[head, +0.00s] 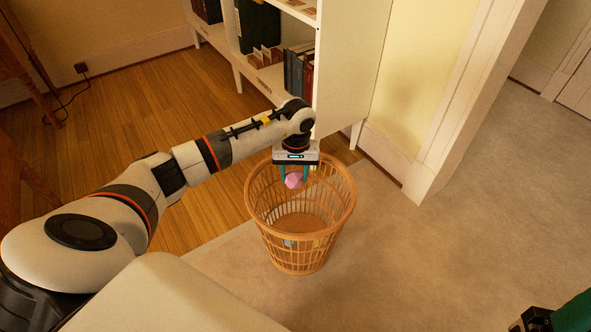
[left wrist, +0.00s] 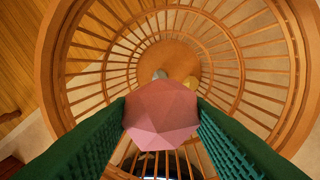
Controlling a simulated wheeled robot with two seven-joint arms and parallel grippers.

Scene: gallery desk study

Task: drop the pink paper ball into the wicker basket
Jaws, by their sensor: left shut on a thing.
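The pink paper ball (head: 293,180) is a faceted ball held between the fingers of my left gripper (head: 293,177). In the left wrist view the ball (left wrist: 161,112) sits between the two green fingers of the left gripper (left wrist: 160,118), which are shut on it. The wicker basket (head: 262,222) stands upright on the floor, open at the top. The gripper and ball are over the basket's opening, near its far rim in the head view. In the left wrist view the basket (left wrist: 62,60) surrounds the ball on all sides.
A white bookcase (head: 352,60) with books stands behind the basket. A wall corner (head: 425,180) is to the right. Carpet (head: 430,260) to the right is clear.

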